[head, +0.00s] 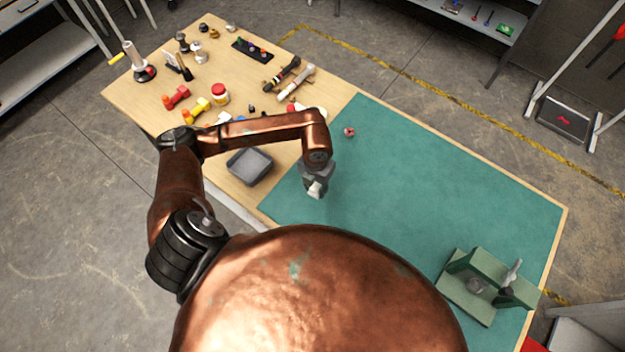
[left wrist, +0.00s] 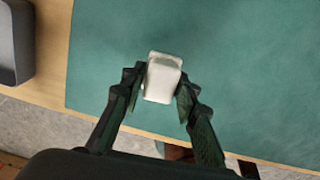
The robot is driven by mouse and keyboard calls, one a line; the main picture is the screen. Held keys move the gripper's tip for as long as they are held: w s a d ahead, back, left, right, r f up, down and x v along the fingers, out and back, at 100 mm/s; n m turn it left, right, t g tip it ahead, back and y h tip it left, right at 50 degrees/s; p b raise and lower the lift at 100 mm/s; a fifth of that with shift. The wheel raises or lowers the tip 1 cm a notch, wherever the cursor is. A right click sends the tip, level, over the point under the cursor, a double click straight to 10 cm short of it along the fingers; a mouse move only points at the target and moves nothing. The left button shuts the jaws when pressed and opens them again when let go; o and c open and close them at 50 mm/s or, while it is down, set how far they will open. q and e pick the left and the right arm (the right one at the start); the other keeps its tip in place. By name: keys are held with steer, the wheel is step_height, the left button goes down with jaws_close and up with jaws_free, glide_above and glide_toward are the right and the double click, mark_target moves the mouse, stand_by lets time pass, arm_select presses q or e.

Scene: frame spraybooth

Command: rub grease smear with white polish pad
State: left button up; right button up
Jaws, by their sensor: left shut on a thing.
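My left gripper (head: 315,188) is over the near edge of the green mat (head: 440,190). It is shut on the white polish pad (head: 314,190). In the left wrist view the pad (left wrist: 162,78) sits between the two dark fingers (left wrist: 160,90), with the mat (left wrist: 230,60) below it. I cannot tell whether the pad touches the mat. I cannot make out a grease smear in either view. The mat under the gripper is partly hidden. My right gripper is not in view.
A grey tray (head: 250,167) stands left of the gripper. A green fixture (head: 487,287) stands at the right. Loose tools crowd the bench's (head: 232,120) far left. The mat's middle is clear.

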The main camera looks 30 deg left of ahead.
arm_select(q)
steer(key=shift+r+p, duration=0.6)
steer(key=shift+r, duration=0.8)
